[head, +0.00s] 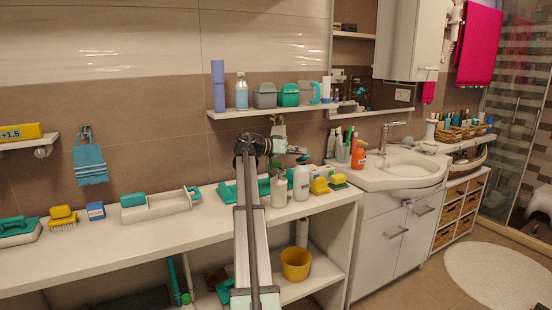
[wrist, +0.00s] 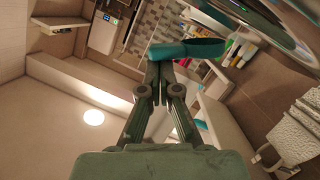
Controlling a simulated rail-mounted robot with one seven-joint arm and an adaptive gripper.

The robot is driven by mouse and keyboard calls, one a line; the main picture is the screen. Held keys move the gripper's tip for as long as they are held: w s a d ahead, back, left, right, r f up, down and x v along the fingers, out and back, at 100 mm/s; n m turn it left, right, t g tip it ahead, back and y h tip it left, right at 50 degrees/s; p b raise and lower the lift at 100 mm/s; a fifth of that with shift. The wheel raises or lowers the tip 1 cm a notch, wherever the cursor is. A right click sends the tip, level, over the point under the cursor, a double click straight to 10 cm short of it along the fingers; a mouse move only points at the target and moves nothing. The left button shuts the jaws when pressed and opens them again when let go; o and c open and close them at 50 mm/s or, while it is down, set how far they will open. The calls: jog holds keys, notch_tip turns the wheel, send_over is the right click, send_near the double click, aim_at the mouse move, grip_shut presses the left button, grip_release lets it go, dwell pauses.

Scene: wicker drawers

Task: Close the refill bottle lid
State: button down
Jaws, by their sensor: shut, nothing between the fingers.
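A white bottle (head: 301,184) stands upright on the counter, below my gripper (head: 302,154). A shorter pale pump bottle (head: 278,192) stands just left of it. I cannot tell for sure which is the refill bottle, or how its lid sits. A teal, lid-like piece (wrist: 188,50) lies across the fingertips of my gripper in the wrist view (wrist: 160,68); I cannot tell whether they touch it. My gripper is shut with nothing between its fingers.
A wall shelf (head: 270,109) with several bottles and containers hangs above my gripper. Yellow sponge-like items (head: 319,186) stand right of the white bottle. A caddy (head: 160,205) stands to the left. The sink (head: 400,168) is at right. The counter's front left is clear.

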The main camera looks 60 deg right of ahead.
jog(key=shift+s+a+f+m+b, duration=0.3)
jog(key=shift+s+f+m+b, duration=0.2)
jog(key=shift+m+b, duration=0.45)
